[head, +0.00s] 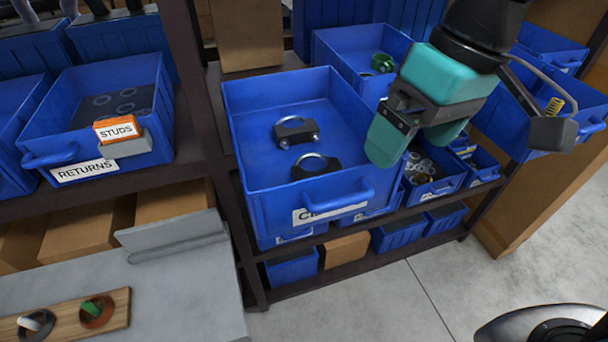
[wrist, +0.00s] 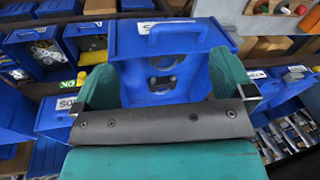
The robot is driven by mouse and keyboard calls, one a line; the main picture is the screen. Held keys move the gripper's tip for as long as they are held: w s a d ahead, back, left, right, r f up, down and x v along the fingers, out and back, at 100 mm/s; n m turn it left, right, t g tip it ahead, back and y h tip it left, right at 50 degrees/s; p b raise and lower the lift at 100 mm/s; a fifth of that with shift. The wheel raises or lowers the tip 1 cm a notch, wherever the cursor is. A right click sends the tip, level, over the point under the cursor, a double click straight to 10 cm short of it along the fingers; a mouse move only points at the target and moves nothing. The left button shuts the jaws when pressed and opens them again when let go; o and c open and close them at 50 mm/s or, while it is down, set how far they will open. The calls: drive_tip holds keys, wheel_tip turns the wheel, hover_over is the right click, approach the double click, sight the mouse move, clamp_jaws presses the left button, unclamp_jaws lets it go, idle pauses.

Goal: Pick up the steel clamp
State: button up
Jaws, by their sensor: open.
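Two dark clamps with shiny steel bows lie apart on the floor of a large blue bin (head: 245,157). The farther clamp (head: 295,131) is near the bin's middle, and the nearer clamp (head: 315,166) is close to the front wall. In the wrist view the two clamps (wrist: 163,62) (wrist: 163,84) show between my fingers, inside the bin. My gripper (head: 412,143) has teal fingers. It is open and empty, in the air at the right of the clamp bin in the head view. The wrist view shows the fingers (wrist: 162,66) spread wide.
The bin's front handle (head: 338,196) and raised walls surround the clamps. A bin with a green part (head: 382,62) stands behind. At left is a RETURNS bin (head: 92,140) with an orange STUDS box (head: 118,129). A grey worktop (head: 190,300) holds a wooden board (head: 75,320).

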drive_tip(key=w+a+r+m+h, duration=0.1)
drive_tip(key=w+a+h, duration=0.1)
drive_tip(key=w+a, duration=0.35)
drive_tip(key=m+p, duration=0.2)
hover_over(318, 169)
drive_tip(key=shift+h, duration=0.3)
drive_tip(key=f, duration=1)
drive_tip(key=shift+s+d, duration=0.1)
drive_tip(key=shift+s, duration=0.1)
drive_tip(key=shift+w+f+p, duration=0.15)
drive_tip(key=shift+f+p, duration=1.15)
drive_tip(key=shift+f, duration=1.8)
drive_tip(key=c, duration=0.7)
drive_tip(key=shift+r, duration=0.1)
